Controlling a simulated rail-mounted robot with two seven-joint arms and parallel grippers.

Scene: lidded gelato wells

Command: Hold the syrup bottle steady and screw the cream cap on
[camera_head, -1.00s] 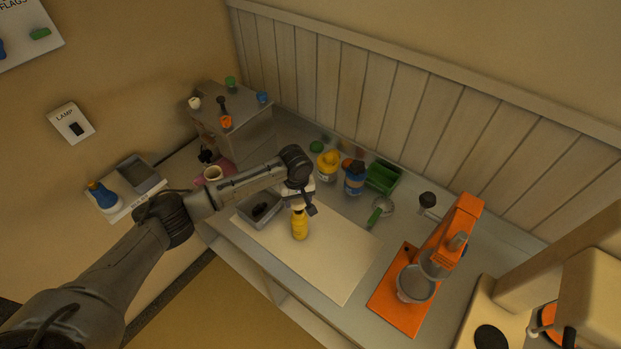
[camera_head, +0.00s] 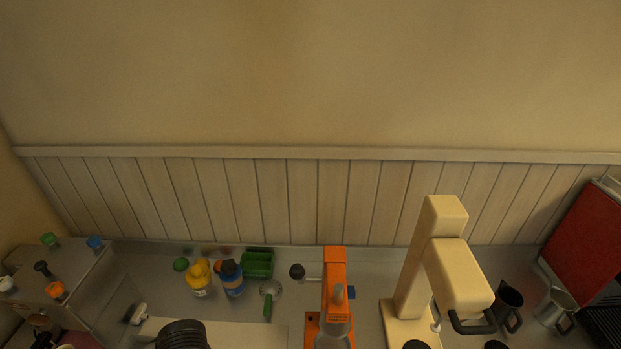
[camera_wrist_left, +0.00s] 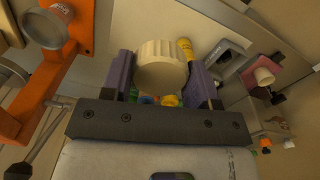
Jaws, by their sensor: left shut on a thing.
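In the left wrist view, my left gripper (camera_wrist_left: 162,78) is shut on the ridged cream cap (camera_wrist_left: 160,66), held between its two purple fingers. A yellow bottle (camera_wrist_left: 185,47), which looks like the syrup bottle, shows partly behind the cap and much smaller. It seems apart from the cap, though the gap is hard to judge. The syrup bottle is not in the head view, where only a dark joint of my left arm (camera_head: 182,334) shows at the bottom edge. My right gripper is in neither view.
A yellow-capped bottle (camera_head: 198,279), a blue bottle (camera_head: 232,281) and a green bin (camera_head: 257,263) stand along the back wall. An orange machine (camera_head: 335,285) and a cream machine (camera_head: 411,285) stand to the right. A grey tray (camera_wrist_left: 228,58) shows beside the yellow bottle.

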